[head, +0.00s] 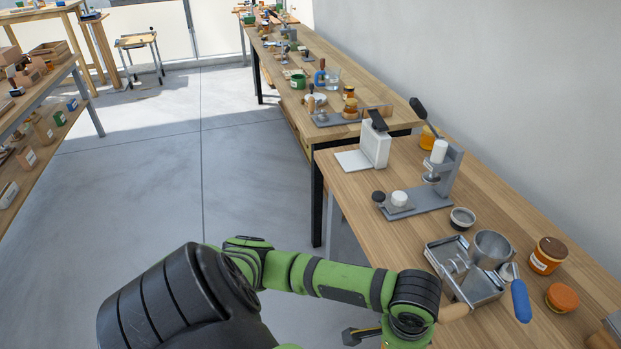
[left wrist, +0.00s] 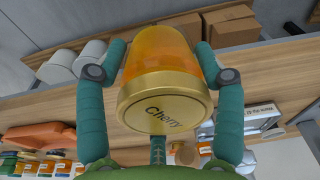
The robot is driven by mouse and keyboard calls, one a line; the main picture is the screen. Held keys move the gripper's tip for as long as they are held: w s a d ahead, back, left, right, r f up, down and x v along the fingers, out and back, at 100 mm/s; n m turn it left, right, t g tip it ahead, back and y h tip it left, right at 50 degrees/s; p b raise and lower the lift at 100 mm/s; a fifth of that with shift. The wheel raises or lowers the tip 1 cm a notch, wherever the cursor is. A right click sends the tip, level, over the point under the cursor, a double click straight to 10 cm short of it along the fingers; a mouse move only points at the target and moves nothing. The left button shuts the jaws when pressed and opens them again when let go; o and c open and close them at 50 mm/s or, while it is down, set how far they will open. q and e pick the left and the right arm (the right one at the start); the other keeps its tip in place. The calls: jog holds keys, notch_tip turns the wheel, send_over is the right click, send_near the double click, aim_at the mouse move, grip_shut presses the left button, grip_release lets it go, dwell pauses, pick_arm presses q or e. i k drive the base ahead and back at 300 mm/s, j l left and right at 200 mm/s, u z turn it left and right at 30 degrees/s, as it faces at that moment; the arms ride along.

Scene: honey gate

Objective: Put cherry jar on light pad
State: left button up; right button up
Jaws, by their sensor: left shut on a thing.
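The cherry jar (left wrist: 160,85) fills the middle of the left wrist view. It has amber contents and a gold lid marked "Cherry", which faces the camera. My left gripper (left wrist: 158,60) is shut on it, with a teal finger on each side. In the head view my left arm reaches in from the bottom, and its gripper and the jar are not visible there. I cannot surely pick out the light pad; a flat white plate (head: 352,161) lies in front of a white upright block on the bench. My right gripper is in neither view.
On the bench stand a lever press (head: 437,175), a metal tray (head: 480,290) with a steel cup (head: 491,249), a brown-lidded jar (head: 547,255) and an orange-lidded jar (head: 561,298). Floor (head: 150,180) is open left of the bench. Boxes (left wrist: 178,40) sit behind the held jar.

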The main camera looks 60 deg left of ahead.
aim_at(353, 160)
jog(key=j+u, duration=0.1)
jog(key=u, duration=0.75)
jog(key=j+u, duration=0.1)
jog(key=u, duration=0.3)
jog(key=i+u, duration=0.1)
jog(key=u, duration=0.3)
jog(key=i+j+u, duration=0.25)
jog(key=i+u, duration=0.15)
jog(key=i+j+u, duration=0.1)
jog(key=i+u, duration=0.35)
jog(key=i+z, duration=0.25)
jog(key=z, duration=0.2)
jog(key=i+j+z, duration=0.1)
jog(key=i+z, duration=0.15)
jog(key=z, duration=0.2)
jog(key=i+j+z, duration=0.2)
jog(key=z, duration=0.25)
